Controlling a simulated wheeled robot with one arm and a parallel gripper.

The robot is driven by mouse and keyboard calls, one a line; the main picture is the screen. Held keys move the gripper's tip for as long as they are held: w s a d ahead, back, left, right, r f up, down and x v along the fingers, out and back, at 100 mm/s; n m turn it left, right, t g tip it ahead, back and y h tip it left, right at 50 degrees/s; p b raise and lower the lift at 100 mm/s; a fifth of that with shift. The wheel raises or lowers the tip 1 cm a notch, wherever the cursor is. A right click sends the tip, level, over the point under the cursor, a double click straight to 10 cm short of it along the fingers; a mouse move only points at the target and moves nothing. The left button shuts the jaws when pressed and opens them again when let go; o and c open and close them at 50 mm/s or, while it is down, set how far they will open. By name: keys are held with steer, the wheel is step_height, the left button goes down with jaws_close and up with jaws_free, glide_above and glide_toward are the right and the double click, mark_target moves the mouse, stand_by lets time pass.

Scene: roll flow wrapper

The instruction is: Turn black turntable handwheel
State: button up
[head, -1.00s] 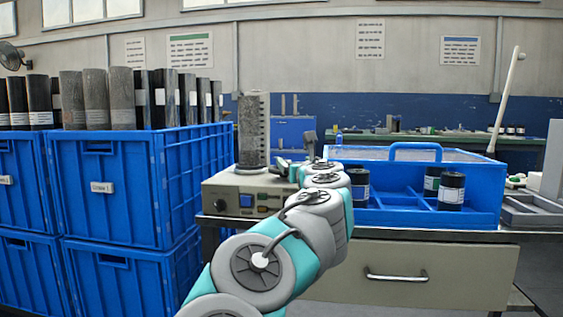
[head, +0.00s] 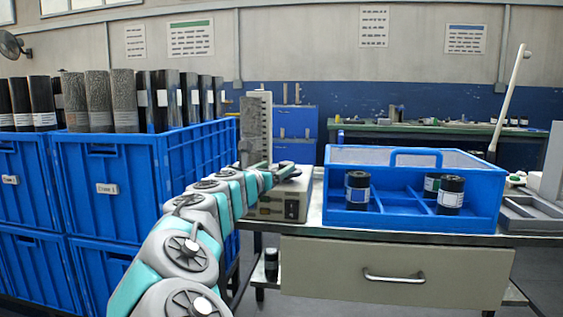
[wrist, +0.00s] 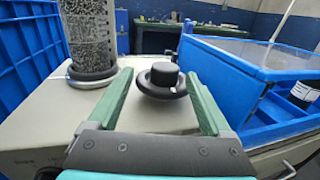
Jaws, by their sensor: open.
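The black turntable handwheel (wrist: 163,80) stands on top of the beige machine box, a wide black disc with a narrower knob on it and a small light mark. In the wrist view my gripper (wrist: 162,98) is open, with one green finger on each side of the handwheel and clear space between. Whether the fingers reach down to its height I cannot tell. A grey speckled roll (wrist: 88,35) stands upright on a black-rimmed turntable (wrist: 92,74) left of the handwheel.
Stacked blue crates (head: 110,190) with upright rolls stand at the left. A blue divided bin (head: 400,222) with a few black rolls (head: 357,193) sits right of the machine on the table. A drawer (head: 395,272) is under the tabletop.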

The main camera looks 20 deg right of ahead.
mark_target(282, 166)
steer(key=s+a+m+g+h+p, duration=0.1)
steer(key=s+a+m+g, duration=0.1)
steer(key=a, duration=0.2)
steer(key=shift+g+h, duration=0.3)
steer(key=shift+f+x, duration=0.1)
steer(key=shift+x, duration=1.85)
steer(key=shift+f+x, duration=0.15)
steer(key=shift+x, duration=1.85)
steer(key=shift+s, duration=0.1)
jaws_close()
